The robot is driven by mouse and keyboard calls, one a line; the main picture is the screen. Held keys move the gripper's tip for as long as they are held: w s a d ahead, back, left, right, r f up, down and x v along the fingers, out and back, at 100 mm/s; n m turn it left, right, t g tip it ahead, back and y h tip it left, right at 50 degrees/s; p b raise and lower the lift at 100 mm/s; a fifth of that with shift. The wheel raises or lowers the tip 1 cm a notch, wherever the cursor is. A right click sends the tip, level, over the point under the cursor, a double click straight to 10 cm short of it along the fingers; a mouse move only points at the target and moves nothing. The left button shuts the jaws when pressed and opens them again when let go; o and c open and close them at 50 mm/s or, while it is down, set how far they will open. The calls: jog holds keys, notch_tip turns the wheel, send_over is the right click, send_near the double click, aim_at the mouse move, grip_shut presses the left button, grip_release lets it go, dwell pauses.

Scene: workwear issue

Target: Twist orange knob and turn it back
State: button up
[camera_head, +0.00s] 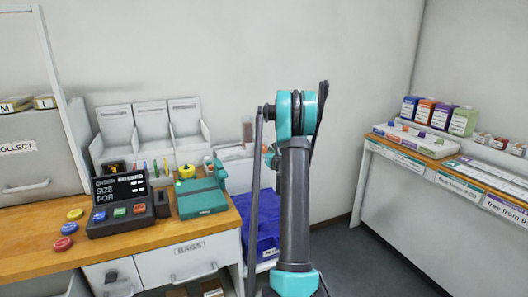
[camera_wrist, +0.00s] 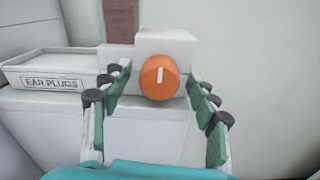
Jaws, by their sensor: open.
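The orange knob (camera_wrist: 159,78) is round with a white pointer mark standing nearly upright. It sits on the front of a white dispenser block (camera_wrist: 166,47) in the wrist view. My gripper (camera_wrist: 163,97) is open, its green-padded fingers spread to the left and right of the knob, with gaps between the fingers and the knob.
A white tray labelled EAR PLUGS (camera_wrist: 52,82) lies left of the knob. In the head view, a wooden counter (camera_head: 30,236) with a keypad device (camera_head: 121,205) and a green box (camera_head: 203,197) is at left. A blue bin (camera_head: 266,222) is beside my arm.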

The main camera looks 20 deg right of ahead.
jog(key=c, duration=1.2)
jog(key=shift+o, duration=0.2)
